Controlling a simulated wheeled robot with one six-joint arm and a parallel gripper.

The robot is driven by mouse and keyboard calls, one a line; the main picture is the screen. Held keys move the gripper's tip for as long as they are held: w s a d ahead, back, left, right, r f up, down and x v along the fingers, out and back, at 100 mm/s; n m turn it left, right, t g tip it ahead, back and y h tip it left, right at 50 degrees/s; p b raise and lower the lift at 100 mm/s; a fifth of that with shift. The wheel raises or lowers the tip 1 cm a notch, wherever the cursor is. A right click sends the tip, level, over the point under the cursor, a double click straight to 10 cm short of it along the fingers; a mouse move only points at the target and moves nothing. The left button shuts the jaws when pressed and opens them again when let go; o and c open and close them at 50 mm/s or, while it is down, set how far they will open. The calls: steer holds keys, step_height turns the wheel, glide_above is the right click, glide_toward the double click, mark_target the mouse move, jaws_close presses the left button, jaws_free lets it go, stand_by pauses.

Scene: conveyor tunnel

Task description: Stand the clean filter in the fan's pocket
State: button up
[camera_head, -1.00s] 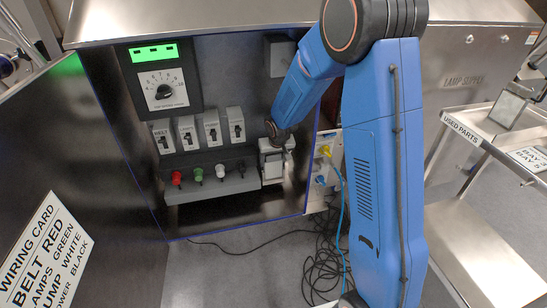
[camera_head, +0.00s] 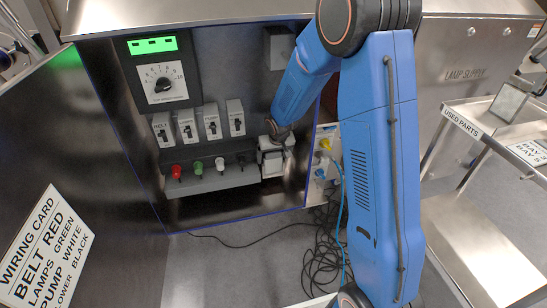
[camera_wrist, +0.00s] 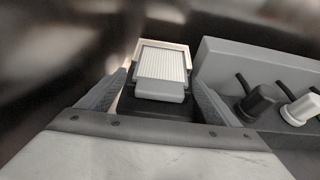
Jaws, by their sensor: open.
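The filter (camera_wrist: 162,66) is a white ribbed panel with a plain light grip tab (camera_wrist: 158,91) on its near edge. In the wrist view it sits inside the pale rim of the fan's pocket (camera_wrist: 187,52), above a dark block. My gripper (camera_wrist: 160,98) is open, with one grey finger on each side of the tab and a visible gap on both sides. In the head view my gripper (camera_head: 277,130) is over the white fan unit (camera_head: 272,170) at the right end of the grey terminal strip. My wrist hides part of the unit there.
The terminal strip with red, green, white and black plugs (camera_head: 198,170) is left of the fan unit, below several white switches (camera_head: 212,121). A wiring card (camera_head: 47,245) is on the left panel. Loose cables (camera_head: 322,250) lie at lower right. A used parts cart (camera_head: 468,125) stands right.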

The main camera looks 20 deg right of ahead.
steer(key=v, duration=1.7)
steer(key=shift+s, duration=0.15)
